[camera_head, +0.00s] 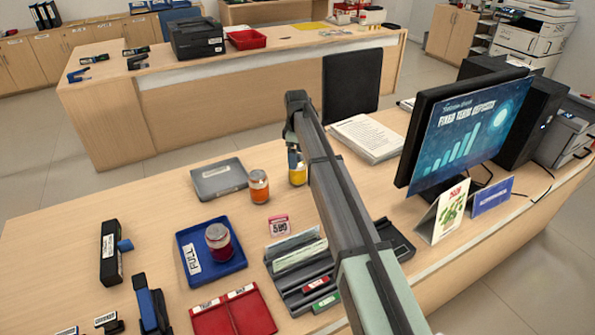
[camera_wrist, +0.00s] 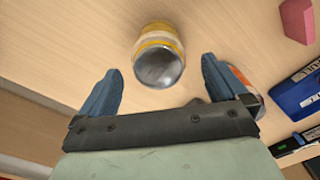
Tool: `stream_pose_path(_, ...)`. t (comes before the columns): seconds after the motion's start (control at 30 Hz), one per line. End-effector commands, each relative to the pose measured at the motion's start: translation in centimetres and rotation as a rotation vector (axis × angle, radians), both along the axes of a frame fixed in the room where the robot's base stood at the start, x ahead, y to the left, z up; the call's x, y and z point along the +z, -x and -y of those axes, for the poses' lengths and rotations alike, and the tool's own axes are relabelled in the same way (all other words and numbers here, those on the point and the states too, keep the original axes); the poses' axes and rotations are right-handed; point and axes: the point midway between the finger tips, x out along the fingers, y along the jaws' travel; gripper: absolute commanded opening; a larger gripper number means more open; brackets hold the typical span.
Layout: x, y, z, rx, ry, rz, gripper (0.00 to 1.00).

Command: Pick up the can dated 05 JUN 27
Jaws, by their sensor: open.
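A yellow can (camera_wrist: 158,62) with a silver-grey end stands between the spread fingers of my gripper (camera_wrist: 162,67) in the wrist view, slightly beyond the fingertips. In the head view the yellow can (camera_head: 297,175) is partly hidden by my gripper (camera_head: 294,158). My gripper is open and holds nothing. An orange container (camera_head: 259,187) stands left of the yellow can. A dark red container (camera_head: 218,242) sits in a blue tray (camera_head: 232,266) labelled FULL. I cannot read a date on any of them.
A grey box (camera_head: 219,180) lies left of the orange container. A paper stack (camera_head: 367,138) and monitor (camera_head: 465,135) stand to the right.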

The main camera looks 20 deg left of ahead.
Motion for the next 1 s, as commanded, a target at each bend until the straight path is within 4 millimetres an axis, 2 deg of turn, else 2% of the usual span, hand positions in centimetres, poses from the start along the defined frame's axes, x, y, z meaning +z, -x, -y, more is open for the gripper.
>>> stream_pose_path(0.1, -1.2, 0.0, 0.0, 0.0, 0.0, 0.0, 0.99)
stream_pose_path(0.37, -2.6, 0.0, 0.1, -0.001, 0.0, 0.0, 0.99)
stream_pose_path(0.6, -5.8, -0.1, 0.3, 0.0, 0.0, 0.0, 0.99)
stream_pose_path(0.7, -6.5, -0.1, 0.3, 0.0, -0.001, 0.001, 0.99)
stream_pose_path(0.93, -6.6, -0.1, 0.3, 0.0, -0.001, 0.001, 0.99)
stream_pose_path(1.0, -6.6, -0.1, 0.3, 0.0, -0.001, 0.001, 0.92)
